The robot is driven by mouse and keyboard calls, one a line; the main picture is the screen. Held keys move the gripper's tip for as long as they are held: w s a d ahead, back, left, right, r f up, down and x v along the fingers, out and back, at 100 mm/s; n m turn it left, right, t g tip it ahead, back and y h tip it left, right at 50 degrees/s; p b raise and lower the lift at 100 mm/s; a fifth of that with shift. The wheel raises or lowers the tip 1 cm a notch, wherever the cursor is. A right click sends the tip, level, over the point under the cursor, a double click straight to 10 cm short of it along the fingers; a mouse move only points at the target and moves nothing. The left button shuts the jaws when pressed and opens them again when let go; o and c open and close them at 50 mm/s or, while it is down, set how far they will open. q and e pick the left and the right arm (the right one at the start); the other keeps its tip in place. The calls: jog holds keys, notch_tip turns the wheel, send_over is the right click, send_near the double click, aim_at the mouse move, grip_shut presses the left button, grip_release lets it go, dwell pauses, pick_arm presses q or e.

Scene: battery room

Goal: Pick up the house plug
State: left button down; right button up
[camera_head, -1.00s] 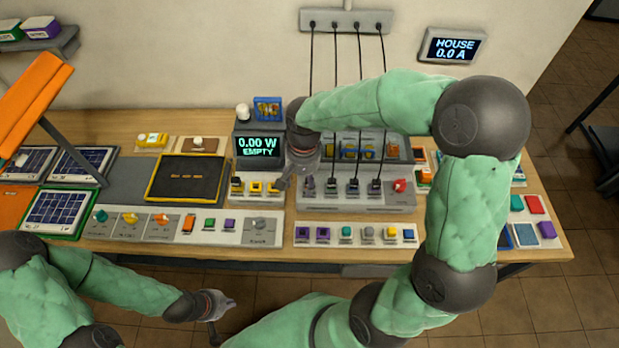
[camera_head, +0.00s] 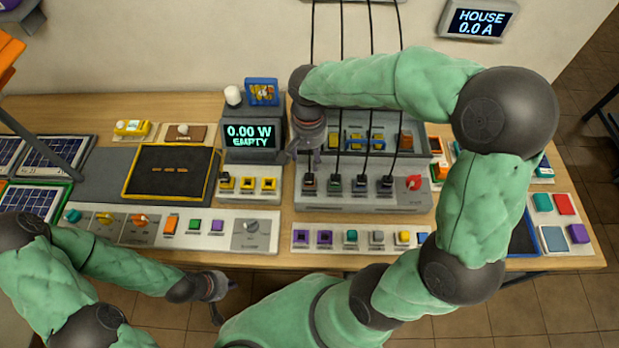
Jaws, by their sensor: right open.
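Several dark plugs on black cables stand in a row on the grey socket panel (camera_head: 400,200). Their labels are too small to read, so I cannot tell which is the house plug. They include a leftmost plug (camera_head: 310,182), a second plug (camera_head: 335,183), a third plug (camera_head: 360,184) and a rightmost plug (camera_head: 386,184). My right gripper (camera_head: 305,158) is open, pointing down just above and behind the leftmost plug, apparently empty. My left gripper (camera_head: 224,300) looks open and empty in front of the table's near edge.
The HOUSE display (camera_head: 479,21) on the wall reads 0.0 A. A meter (camera_head: 250,137) reading 0.00 W EMPTY stands left of the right gripper. A red knob (camera_head: 414,183) sits right of the plugs. Cables hang close to my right gripper. A black tray (camera_head: 170,170) lies left.

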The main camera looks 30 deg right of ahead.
aim_at(309, 176)
notch_tip(309, 176, down, 11)
jog(key=shift+s+r+b, duration=0.15)
jog(key=shift+r+b, duration=0.05)
jog(key=shift+b, duration=0.75)
grip_shut()
